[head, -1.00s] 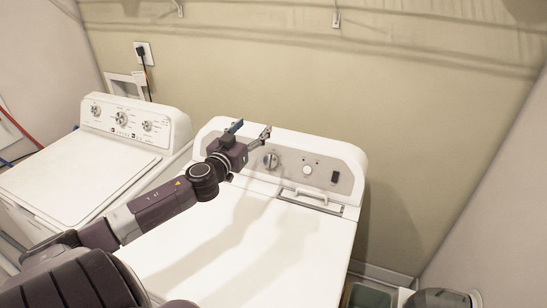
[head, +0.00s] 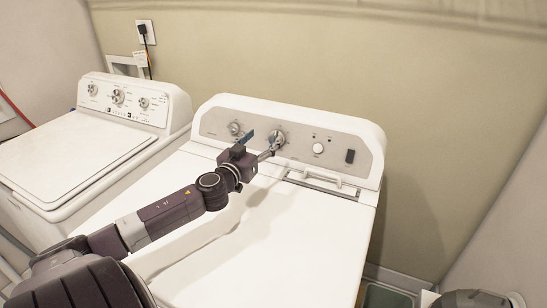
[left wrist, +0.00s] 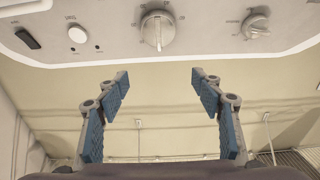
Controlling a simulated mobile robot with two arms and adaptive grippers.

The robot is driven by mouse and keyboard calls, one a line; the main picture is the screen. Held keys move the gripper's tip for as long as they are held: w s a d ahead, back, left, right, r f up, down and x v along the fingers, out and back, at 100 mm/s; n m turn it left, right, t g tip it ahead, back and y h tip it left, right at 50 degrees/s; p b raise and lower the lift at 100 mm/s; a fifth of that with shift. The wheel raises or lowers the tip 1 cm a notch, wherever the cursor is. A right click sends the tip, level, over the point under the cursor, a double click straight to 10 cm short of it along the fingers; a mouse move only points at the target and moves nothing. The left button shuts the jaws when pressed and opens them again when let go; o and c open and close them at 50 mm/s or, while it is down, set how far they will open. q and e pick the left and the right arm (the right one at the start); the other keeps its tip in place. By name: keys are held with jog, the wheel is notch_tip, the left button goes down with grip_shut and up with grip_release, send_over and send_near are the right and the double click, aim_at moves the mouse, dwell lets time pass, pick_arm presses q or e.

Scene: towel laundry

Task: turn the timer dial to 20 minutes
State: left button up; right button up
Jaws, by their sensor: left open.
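The large round timer dial (head: 277,138) sits on the grey control panel of the right-hand white machine. It also shows in the left wrist view (left wrist: 158,30), where the panel is upside down and the dial's pale ridge runs nearly vertical. My left gripper (head: 259,146) is open and empty just in front of the panel, beside and slightly below the dial. In the left wrist view its two blue-padded fingers (left wrist: 160,85) are spread apart, with the dial beyond them near the middle. I see no contact with the dial. The dial's markings are too small to read.
A smaller knob (head: 235,128) is left of the dial; a white button (head: 318,148) and a black switch (head: 350,156) are right of it. Another white machine (head: 70,155) stands at left. The lid is clear.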

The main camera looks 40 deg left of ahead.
pick_arm(q)
jog(key=b, duration=0.3)
send_near(273, 140)
jog(key=shift+w+a+r, duration=0.1)
jog(key=shift+w+r, duration=0.05)
jog(key=shift+w, duration=0.35)
jog(key=shift+w+a+r, duration=0.1)
jog(key=shift+w+r, duration=0.05)
jog(key=shift+w, duration=0.3)
jog(key=shift+x, duration=0.8)
jog(key=p+x, duration=0.1)
jog(key=x, duration=0.3)
jog(key=shift+w+a+r, duration=0.1)
jog(key=shift+w, duration=0.2)
jog(key=shift+w+a, duration=0.15)
jog(key=shift+w, duration=0.55)
pick_arm(e)
jog(key=shift+a+f, duration=0.15)
jog(key=shift+f, duration=0.75)
jog(key=shift+a+f, duration=0.1)
jog(key=shift+f, duration=0.75)
pick_arm(q)
jog(key=c, duration=1.2)
jog(key=shift+o, duration=0.2)
pick_arm(e)
jog(key=shift+d, duration=0.2)
pick_arm(q)
jog(key=shift+m, duration=0.3)
